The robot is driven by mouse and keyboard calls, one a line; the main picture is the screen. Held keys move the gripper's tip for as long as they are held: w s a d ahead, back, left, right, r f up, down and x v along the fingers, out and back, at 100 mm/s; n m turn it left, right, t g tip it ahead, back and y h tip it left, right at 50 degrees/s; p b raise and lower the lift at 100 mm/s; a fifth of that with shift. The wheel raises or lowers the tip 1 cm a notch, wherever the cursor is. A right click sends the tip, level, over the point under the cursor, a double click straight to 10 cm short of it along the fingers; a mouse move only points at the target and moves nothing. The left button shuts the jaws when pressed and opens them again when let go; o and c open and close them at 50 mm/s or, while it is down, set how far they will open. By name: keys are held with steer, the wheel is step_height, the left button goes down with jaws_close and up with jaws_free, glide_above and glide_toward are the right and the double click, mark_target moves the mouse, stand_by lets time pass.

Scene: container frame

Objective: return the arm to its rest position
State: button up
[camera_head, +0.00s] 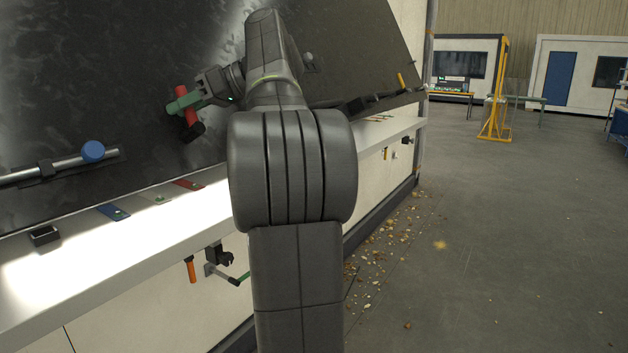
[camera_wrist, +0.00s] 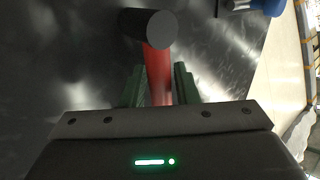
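My gripper (camera_head: 173,107), with green fingers, is at the dark panel in the head view. A red handle with a dark round end (camera_head: 187,120) sits right at the fingers, partly hidden by them. In the wrist view the red bar (camera_wrist: 158,75) runs between the two green fingers (camera_wrist: 160,80), with its dark end cap (camera_wrist: 149,28) beyond the tips. Narrow gaps seem to show between the fingers and the bar, so the gripper looks open around it. My arm is stretched out and up toward the panel.
A blue knob (camera_head: 93,151) with a metal bar is left on the panel. A white ledge (camera_head: 120,240) runs below, with coloured tags. Debris (camera_head: 395,245) lies on the floor; open floor (camera_head: 520,240) is at right.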

steer(key=s+v, duration=0.1)
steer(key=v, duration=1.3)
steer(key=x, duration=1.4)
steer(key=shift+w, duration=0.4)
steer(key=shift+w+f+m, duration=0.15)
steer(key=shift+w+m, duration=0.05)
steer(key=shift+m, duration=0.1)
steer(key=shift+w+d+m+y, duration=0.2)
steer(key=shift+m+y, duration=0.1)
steer(key=shift+y, duration=0.1)
